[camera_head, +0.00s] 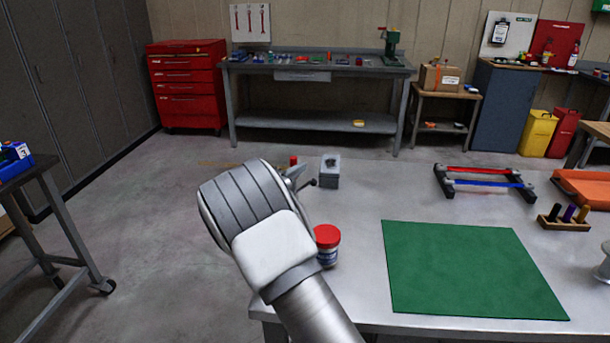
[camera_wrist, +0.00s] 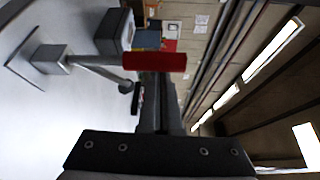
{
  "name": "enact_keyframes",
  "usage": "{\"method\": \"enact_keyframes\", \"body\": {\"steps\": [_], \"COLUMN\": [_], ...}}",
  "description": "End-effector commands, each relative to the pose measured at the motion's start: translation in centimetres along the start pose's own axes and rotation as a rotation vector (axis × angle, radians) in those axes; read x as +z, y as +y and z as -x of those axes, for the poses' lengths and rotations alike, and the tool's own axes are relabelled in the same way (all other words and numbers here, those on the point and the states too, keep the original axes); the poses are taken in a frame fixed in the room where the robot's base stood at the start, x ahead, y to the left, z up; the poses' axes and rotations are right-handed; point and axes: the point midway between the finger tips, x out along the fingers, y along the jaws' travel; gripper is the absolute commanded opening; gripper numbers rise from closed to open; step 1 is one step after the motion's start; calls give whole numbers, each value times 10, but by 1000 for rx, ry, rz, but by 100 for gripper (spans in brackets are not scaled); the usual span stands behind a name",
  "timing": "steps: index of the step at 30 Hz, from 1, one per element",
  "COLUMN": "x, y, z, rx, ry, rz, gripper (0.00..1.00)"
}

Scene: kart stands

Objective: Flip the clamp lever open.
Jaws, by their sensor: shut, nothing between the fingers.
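The clamp lever has a red grip (camera_wrist: 155,61), which lies across the view just past my fingertips in the wrist view. A grey metal rod (camera_wrist: 95,67) runs from near the grip to a bracket-like base (camera_wrist: 48,59) on the light table at the left. In the head view the red tip (camera_head: 293,160) shows just beyond my wrist. My gripper (camera_wrist: 158,84) is shut and empty, with its fingers close to the red grip. I cannot tell whether they touch it. In the head view my arm hides most of the clamp and my fingers.
A grey block (camera_head: 330,172) stands close right of the clamp; it also shows in the wrist view (camera_wrist: 113,30). A red-lidded jar (camera_head: 327,245) stands beside my forearm. A green mat (camera_head: 465,268) and a rack with red and blue bars (camera_head: 485,181) lie to the right.

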Motion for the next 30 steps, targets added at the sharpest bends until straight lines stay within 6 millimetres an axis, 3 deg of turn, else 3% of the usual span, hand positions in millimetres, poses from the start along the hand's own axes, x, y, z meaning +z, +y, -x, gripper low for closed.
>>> {"method": "enact_keyframes", "body": {"steps": [30], "x": [11], "y": [-1], "z": [6], "rx": [4], "ry": [-9], "rz": [-6], "gripper": [0]}}
